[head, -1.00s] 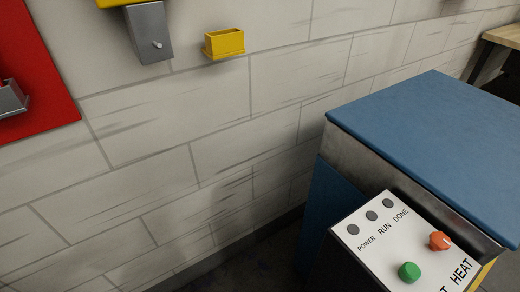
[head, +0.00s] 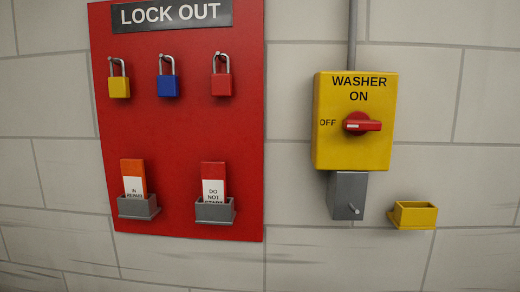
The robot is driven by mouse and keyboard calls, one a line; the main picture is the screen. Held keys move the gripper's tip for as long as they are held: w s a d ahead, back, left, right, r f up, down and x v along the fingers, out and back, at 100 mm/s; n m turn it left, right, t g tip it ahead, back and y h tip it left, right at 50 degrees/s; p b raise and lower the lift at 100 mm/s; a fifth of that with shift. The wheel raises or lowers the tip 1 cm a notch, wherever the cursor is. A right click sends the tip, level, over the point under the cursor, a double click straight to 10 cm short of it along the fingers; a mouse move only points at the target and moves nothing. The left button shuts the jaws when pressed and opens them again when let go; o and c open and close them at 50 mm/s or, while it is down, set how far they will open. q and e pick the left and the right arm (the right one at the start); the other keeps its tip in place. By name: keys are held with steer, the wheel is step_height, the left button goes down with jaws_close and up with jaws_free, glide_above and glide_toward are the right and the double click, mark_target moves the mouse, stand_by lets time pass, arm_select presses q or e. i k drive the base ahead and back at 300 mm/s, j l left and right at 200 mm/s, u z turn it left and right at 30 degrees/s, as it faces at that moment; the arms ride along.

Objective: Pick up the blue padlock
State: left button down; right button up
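The blue padlock (head: 168,86) hangs by its shackle from a hook on the red lock out board (head: 190,135). It is the middle one of three padlocks, between a yellow padlock (head: 119,87) on the left and a red padlock (head: 221,84) on the right. Neither of my grippers shows in the head view.
Two grey holders with tags, one "in repair" (head: 134,186) and one "do not start" (head: 213,188), sit low on the board. To the right are a yellow washer switch box (head: 352,130), a grey box (head: 347,195) with a peg, and a small yellow tray (head: 413,215).

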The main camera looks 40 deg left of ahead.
mark_target(167, 86)
steer(key=u, duration=0.4)
steer(key=j+u, duration=0.1)
steer(key=u, duration=0.3)
steer(key=j+u, duration=0.1)
steer(key=u, duration=0.65)
